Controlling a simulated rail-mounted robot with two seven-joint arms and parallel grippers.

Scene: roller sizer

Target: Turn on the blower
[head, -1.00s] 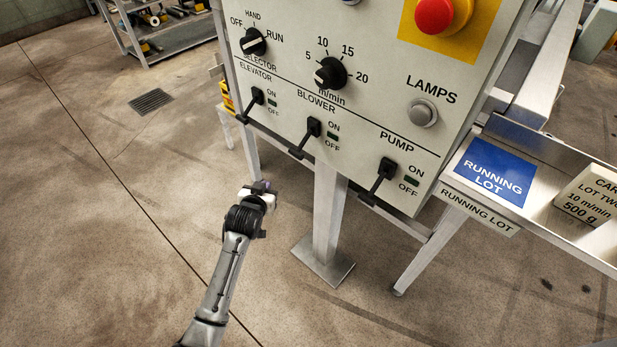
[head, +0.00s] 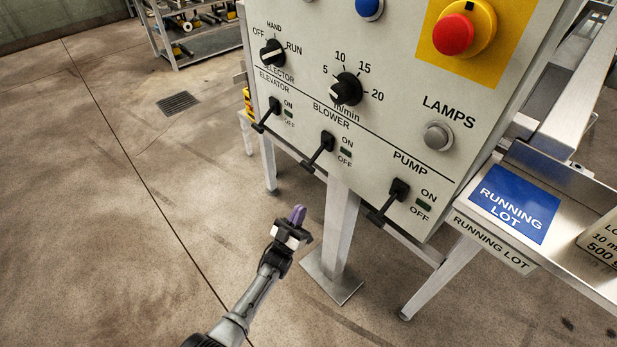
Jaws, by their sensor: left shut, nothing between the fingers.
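The blower lever (head: 319,152) is a black handle on the pale control panel (head: 385,125), between the elevator lever (head: 267,114) and the pump lever (head: 389,202). Its handle points down and to the left, towards the OFF side. A small dark green indicator (head: 345,151) sits between its ON and OFF marks and looks unlit. My left gripper (head: 298,214) is shut and empty, with purple fingertips pointing up. It shows below the blower lever and apart from it. My right gripper is not in view.
Above the levers are a selector knob (head: 272,53), a speed knob (head: 345,89), a grey lamps button (head: 437,135) and a red emergency button (head: 453,34). A metal tray (head: 560,165) with a blue RUNNING LOT card (head: 514,202) stands at right.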

